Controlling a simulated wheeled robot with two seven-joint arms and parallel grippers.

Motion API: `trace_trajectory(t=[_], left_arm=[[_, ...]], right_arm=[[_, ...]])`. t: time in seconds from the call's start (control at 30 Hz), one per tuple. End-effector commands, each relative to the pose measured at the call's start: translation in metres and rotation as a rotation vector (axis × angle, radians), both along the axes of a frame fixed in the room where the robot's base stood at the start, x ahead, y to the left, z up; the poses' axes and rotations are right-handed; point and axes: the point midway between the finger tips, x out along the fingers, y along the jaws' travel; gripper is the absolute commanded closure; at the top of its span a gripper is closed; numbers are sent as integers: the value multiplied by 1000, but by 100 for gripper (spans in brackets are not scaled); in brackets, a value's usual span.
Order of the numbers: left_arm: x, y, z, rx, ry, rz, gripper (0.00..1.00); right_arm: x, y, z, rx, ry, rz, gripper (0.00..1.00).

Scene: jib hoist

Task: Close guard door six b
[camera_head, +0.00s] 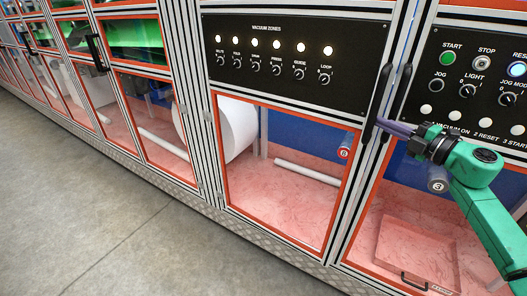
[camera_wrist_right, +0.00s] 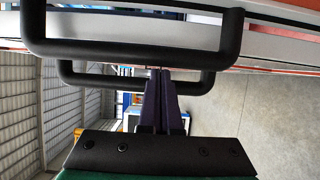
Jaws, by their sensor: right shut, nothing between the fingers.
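My right gripper (camera_head: 380,122) comes in from the right, its purple fingers shut and empty. In the right wrist view the fingers (camera_wrist_right: 160,74) point at a large near handle bar (camera_wrist_right: 125,48) and cover part of a second handle (camera_wrist_right: 85,77). I cannot tell whether they touch. The clear, orange-edged guard panels look flush with the frame here. No label shows which one is six b. My left gripper is not in view.
A black vacuum-zones panel (camera_head: 295,48) and a control panel with a green start button (camera_head: 447,58) sit above the lower windows. A pink tray with a small black handle (camera_head: 413,281) lies behind the right window. The concrete floor (camera_head: 110,190) at left is clear.

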Motion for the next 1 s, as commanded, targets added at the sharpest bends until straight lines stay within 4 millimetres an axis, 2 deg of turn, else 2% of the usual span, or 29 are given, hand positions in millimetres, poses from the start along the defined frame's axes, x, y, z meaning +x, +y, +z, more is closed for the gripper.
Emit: trace_trajectory(t=[0.27,0.43,0.67,1.0], left_arm=[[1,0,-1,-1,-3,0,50],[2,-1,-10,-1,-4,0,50],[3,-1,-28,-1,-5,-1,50],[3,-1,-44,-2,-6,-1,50]], right_arm=[[-1,-1,-1,0,0,-1,100],[-13,-10,-5,-1,3,-4,100],[-46,-27,-7,-1,5,-2,100],[-108,-62,-4,2,2,-1,100]])
